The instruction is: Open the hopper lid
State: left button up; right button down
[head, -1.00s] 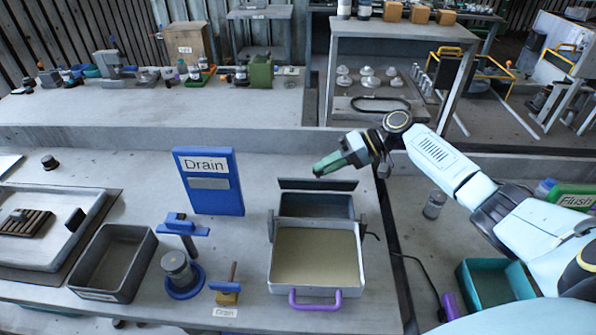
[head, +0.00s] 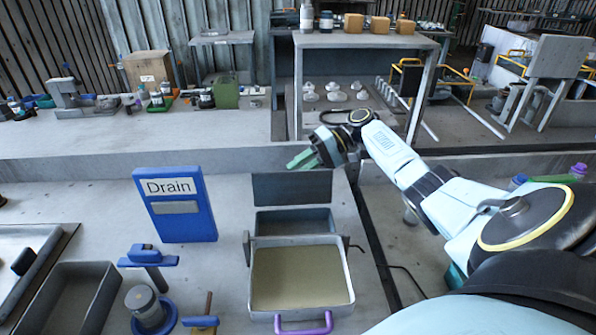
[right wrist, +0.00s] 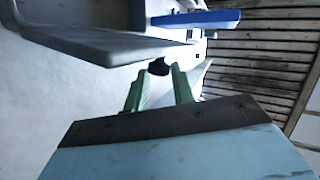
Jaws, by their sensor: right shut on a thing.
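The grey hopper lid (head: 292,188) stands raised at the back of the open grey hopper (head: 292,221), its flat face toward me. My right gripper (head: 300,160) reaches in from the right, its green fingers at the lid's upper edge. In the right wrist view the two green fingers (right wrist: 160,78) stand either side of a small dark knob (right wrist: 159,67), shut on it. The knob sits close to the edge of a grey plate (right wrist: 115,45). In the head view the knob is hidden by the fingers. My left gripper is out of view.
A tray with a purple handle (head: 303,323) sits in front of the hopper. A blue Drain sign (head: 178,222) stands to its left, with a blue-handled valve (head: 148,257) below. A grey bin (head: 58,302) is at lower left.

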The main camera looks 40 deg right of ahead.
jog(key=shift+s+f, duration=0.1)
jog(key=shift+f, duration=0.45)
jog(key=c, duration=1.5)
grip_release()
jog(key=o, duration=0.3)
jog(key=shift+r, duration=0.15)
jog(key=b+v, duration=0.3)
jog(key=v, duration=1)
jog(key=shift+d+r+b, duration=0.15)
jog(key=shift+d+b, duration=0.05)
jog(key=shift+b, duration=0.2)
